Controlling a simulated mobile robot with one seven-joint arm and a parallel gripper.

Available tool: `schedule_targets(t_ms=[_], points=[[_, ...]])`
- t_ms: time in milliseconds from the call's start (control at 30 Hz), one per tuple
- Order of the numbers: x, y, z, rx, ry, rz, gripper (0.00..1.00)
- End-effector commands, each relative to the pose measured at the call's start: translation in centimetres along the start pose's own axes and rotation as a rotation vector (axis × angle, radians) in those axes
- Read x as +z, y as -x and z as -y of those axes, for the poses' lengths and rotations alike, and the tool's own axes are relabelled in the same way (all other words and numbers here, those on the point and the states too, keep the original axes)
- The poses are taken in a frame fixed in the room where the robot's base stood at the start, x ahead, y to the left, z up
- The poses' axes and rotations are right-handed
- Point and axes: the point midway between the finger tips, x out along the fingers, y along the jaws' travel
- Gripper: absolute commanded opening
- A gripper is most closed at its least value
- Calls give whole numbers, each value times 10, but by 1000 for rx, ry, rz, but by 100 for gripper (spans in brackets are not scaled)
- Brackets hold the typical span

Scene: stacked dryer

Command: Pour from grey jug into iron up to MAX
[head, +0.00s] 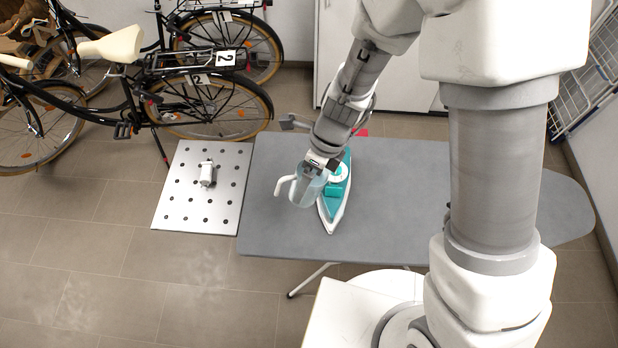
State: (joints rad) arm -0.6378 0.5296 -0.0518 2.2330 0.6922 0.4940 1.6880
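The grey jug (306,190) is a translucent blue-grey vessel with a white handle on its left side. It is above or just left of the iron, over the grey ironing board (400,220). It looks close to upright; its contents cannot be made out. My gripper (314,169) comes down from above at the jug's rim and appears shut on it, though the fingertips are partly hidden. The teal and white iron (333,208) lies on the board with its tip toward the front. My gripper and the jug cover part of it. No MAX mark is legible.
A white perforated panel (180,205) with a small white object (207,174) on it adjoins the board's left end. Bicycles (190,95) stand at back left. A white cabinet (400,85) is behind, a wire rack (590,75) at right. The board's right side is clear.

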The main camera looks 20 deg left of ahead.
Motion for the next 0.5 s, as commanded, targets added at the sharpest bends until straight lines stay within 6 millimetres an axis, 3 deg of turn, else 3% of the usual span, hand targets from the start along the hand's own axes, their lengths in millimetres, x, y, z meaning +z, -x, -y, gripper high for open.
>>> schedule_targets(t_ms=[500], points=[[2,1,-1,65,-1,67,12]])
